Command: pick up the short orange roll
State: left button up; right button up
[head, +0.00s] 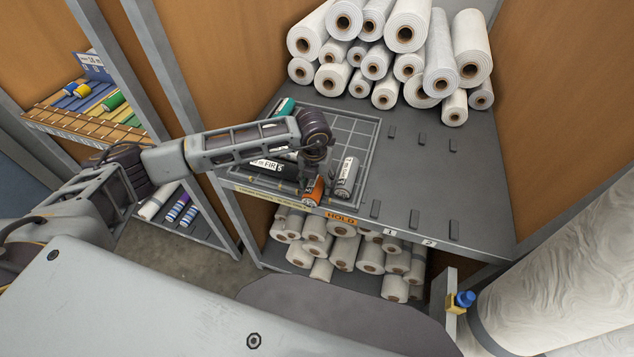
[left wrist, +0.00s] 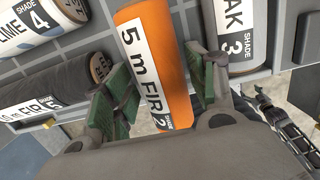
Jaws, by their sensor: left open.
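The short orange roll (head: 313,191) lies in the front part of a gridded tray (head: 367,140) on the grey shelf. Its white label reads "5 m FIR" with shade 2. My left gripper (head: 315,172) is right over it. In the left wrist view the orange roll (left wrist: 172,45) lies between the open, green-padded fingers of the left gripper (left wrist: 160,78), one on each side. I cannot tell whether the pads touch it. The gripper hides part of the roll in the head view.
A grey OAK roll (head: 346,178) lies close to the right of the orange one. A dark FIR roll (head: 262,166) lies to its left, and a teal roll (head: 285,106) farther back. White rolls (head: 374,65) are stacked behind. The shelf's right part (head: 430,185) is mostly clear.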

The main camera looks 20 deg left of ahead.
aim_at(317, 179)
pick_arm(q)
jog(key=shift+f, duration=0.1)
dwell(0.4)
jog(key=c, duration=0.9)
jog(key=shift+r+b, duration=1.15)
jog(key=shift+r, duration=3.9)
